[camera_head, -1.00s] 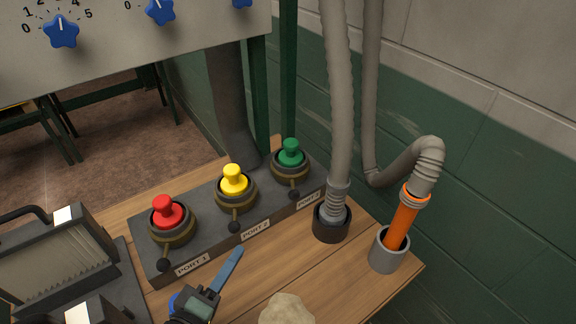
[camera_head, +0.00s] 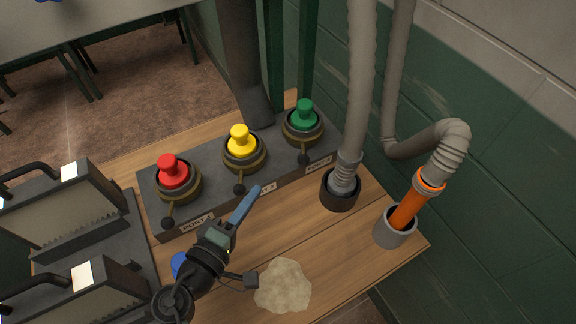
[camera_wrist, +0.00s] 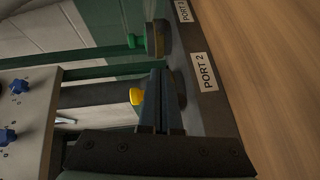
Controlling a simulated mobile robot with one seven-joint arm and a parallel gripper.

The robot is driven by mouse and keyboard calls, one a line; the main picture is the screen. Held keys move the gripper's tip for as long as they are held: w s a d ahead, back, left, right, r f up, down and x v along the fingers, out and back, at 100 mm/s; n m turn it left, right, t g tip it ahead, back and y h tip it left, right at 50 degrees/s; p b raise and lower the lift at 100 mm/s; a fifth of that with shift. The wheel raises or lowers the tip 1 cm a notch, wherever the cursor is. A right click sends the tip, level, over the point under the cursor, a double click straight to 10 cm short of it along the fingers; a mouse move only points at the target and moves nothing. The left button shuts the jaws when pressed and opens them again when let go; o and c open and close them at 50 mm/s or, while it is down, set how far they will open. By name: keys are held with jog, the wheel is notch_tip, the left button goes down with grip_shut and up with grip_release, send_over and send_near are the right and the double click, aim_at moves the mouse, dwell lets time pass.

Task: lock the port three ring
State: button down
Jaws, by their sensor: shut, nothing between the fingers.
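Port three is the rightmost port on the dark grey block, with a green plug (camera_head: 304,114) in a dark round ring (camera_head: 303,128). The ring's short lever with a black knob (camera_head: 303,158) points toward the front. In the wrist view the green plug (camera_wrist: 136,41) is at upper middle, its ring (camera_wrist: 159,40) beside it. My gripper (camera_head: 256,189) is shut and empty, its blue fingers in front of the block near the PORT 2 label. In the wrist view my gripper (camera_wrist: 158,72) points past the yellow plug (camera_wrist: 136,96), apart from the green one.
The yellow plug (camera_head: 241,138) and red plug (camera_head: 170,169) sit in their ringed ports to the left. A black cup with a hose (camera_head: 341,192) and a grey cup with an orange tube (camera_head: 394,228) stand right. A beige lump (camera_head: 283,287) lies in front.

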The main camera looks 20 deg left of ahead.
send_near(303, 153)
jog(key=a, duration=0.1)
jog(key=w+a, duration=0.1)
jog(key=a, duration=0.1)
jog(key=shift+w+a+p, duration=0.3)
jog(key=shift+w+p, duration=0.05)
jog(key=shift+p, duration=0.05)
jog(key=shift+w+d+f, duration=0.15)
jog(key=shift+w+d, duration=0.3)
jog(key=shift+d, duration=0.05)
jog(key=shift+w+d+f, duration=0.2)
jog(key=shift+w+d, duration=0.25)
jog(key=shift+w+d+f+p, duration=0.2)
jog(key=shift+w+d+p, duration=0.1)
jog(key=shift+w+d, duration=0.2)
jog(key=shift+d+y, duration=0.1)
jog(key=shift+y, duration=0.2)
